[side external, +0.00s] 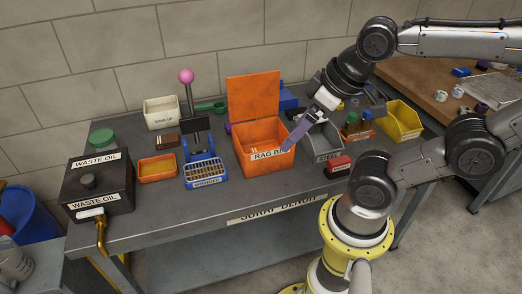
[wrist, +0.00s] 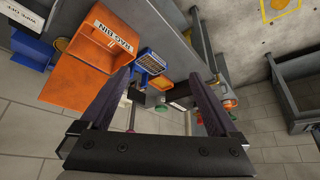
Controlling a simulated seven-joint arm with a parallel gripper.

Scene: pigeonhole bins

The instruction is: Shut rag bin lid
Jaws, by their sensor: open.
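The orange rag bin (side external: 262,160) stands near the middle of the grey bench, its label facing the front edge. Its orange lid (side external: 254,98) stands upright at the back, so the bin is open. In the wrist view the bin (wrist: 112,22) is at the upper left with the lid (wrist: 72,78) below it. In the wrist view nothing is between the fingers (wrist: 158,80).
A blue sorter tray (side external: 206,172) is left of the bin, and a grey bin (side external: 322,146) is close on its right. A red box (side external: 338,166) lies near the front edge. A black waste oil box (side external: 97,187) stands at the far left. Bare bench lies in front of the bin.

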